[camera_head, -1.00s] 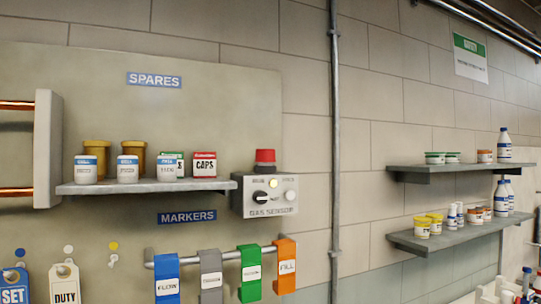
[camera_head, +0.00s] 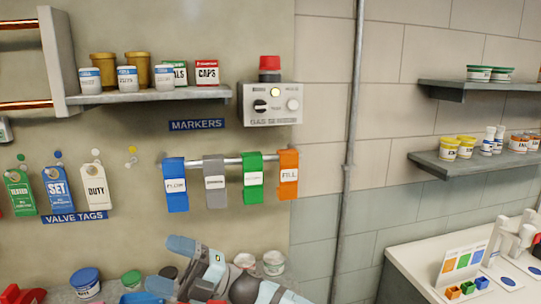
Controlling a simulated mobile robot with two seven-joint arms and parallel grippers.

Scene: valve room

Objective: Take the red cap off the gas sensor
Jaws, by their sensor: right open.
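The gas sensor (camera_head: 284,116) is a grey box on the wall panel, at the right end of the spares shelf. It has a black knob, a yellow light and a pale button. The red cap (camera_head: 270,63) sits upright on a dark collar on top of the box. My right gripper (camera_head: 168,266) is low in the view, well below and to the left of the sensor. Its blue-tipped fingers are apart, with nothing seen between them. My left gripper is not in view.
The spares shelf (camera_head: 150,95) holds several jars and boxes left of the sensor. Below the sensor, a rail carries blue, grey, green and orange markers (camera_head: 288,174). A vertical pipe (camera_head: 349,130) runs to the right. Jars (camera_head: 86,283) stand on a surface near my right gripper.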

